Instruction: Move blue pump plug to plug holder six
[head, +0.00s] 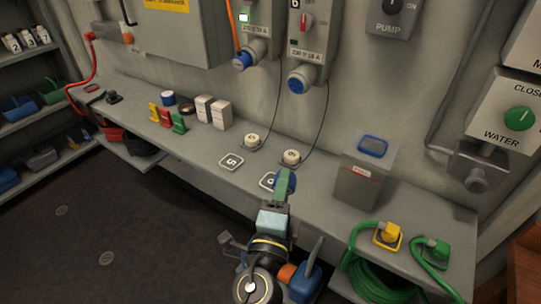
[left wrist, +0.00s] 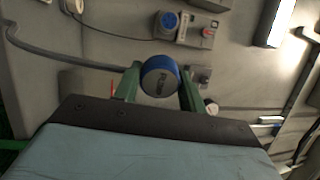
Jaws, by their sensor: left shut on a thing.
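My left gripper (head: 284,182) is shut on the blue pump plug (head: 291,182), above the front of the grey bench. The plate that appears to read 6 (head: 267,180) lies just left of the gripper. A round cream-topped piece, apparently plug holder six (head: 291,156), stands behind the plug, with a thin dark cable rising from it. The gripper hides part of the bench there. My right gripper cannot be made out.
Another round holder (head: 252,139) stands near the plate marked 5 (head: 231,161). A grey box with a blue top (head: 366,170) stands to the right. Yellow (head: 387,235) and green (head: 437,250) connectors with green hoses lie farther right. Wall sockets (head: 300,78) hang above the bench.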

